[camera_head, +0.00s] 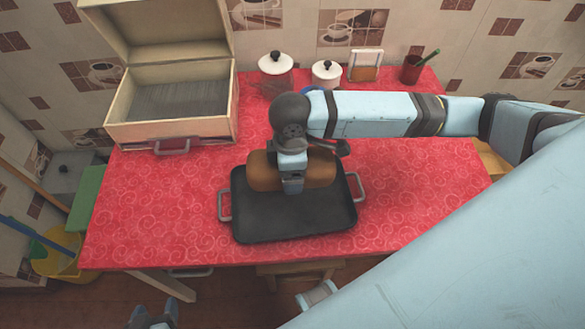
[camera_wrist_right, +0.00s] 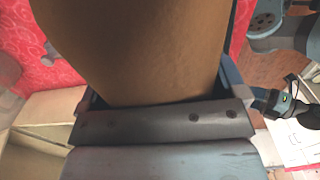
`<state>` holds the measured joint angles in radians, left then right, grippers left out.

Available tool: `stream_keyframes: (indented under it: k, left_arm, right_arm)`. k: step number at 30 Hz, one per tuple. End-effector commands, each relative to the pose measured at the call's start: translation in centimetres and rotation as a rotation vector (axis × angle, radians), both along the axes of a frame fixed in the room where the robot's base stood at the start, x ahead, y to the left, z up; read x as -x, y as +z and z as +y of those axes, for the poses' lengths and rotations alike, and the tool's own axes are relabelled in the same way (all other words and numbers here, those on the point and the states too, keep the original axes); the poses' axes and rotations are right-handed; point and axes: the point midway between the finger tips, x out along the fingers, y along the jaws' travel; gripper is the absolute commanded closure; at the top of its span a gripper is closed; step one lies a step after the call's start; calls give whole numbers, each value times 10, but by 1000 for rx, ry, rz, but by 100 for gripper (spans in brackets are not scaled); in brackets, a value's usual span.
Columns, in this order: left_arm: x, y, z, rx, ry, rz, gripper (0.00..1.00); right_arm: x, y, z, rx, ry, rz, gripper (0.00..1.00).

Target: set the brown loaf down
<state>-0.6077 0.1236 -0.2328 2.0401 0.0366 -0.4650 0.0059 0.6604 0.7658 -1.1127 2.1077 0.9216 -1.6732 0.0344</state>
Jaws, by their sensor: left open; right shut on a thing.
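The brown loaf (camera_head: 262,172) is at the back half of the black tray (camera_head: 300,218) in the head view. My right gripper (camera_head: 292,184) comes down over its middle and is shut on it, hiding part of its top. I cannot tell whether the loaf touches the tray or hangs just above it. In the right wrist view the loaf (camera_wrist_right: 150,45) fills the upper middle, against the gripper. My left gripper (camera_head: 154,314) is open and empty at the bottom edge of the head view, low in front of the counter.
The tray, with a metal handle at each side, lies on the red counter (camera_head: 420,215). An open case (camera_head: 172,105) stands back left. Two white-lidded jars (camera_head: 276,70) (camera_head: 326,73), a small framed item (camera_head: 365,66) and a red cup (camera_head: 411,70) line the back. The right side is clear.

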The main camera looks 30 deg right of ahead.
Motion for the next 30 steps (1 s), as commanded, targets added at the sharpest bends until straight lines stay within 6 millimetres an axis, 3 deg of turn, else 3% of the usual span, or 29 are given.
stream_keyframes:
  k: [1, 6, 14, 21, 30]
  left_arm:
    - [0, -2, -1, 3, 2, 2, 35]
    - [-1, -5, -3, 12, 8, 8, 35]
    - [-3, -5, -4, 15, 9, 4, 35]
    - [-3, -9, -2, 8, 4, 1, 35]
    - [-3, -4, 0, 2, -4, -6, 35]
  right_arm:
    - [1, -15, 0, 1, 0, 2, 47]
    - [0, -47, 0, 2, 0, 1, 47]
    - [0, -66, 0, 0, 0, -1, 47]
    - [0, -99, 0, 0, 1, -1, 47]
    - [0, -102, 0, 0, 1, -1, 47]
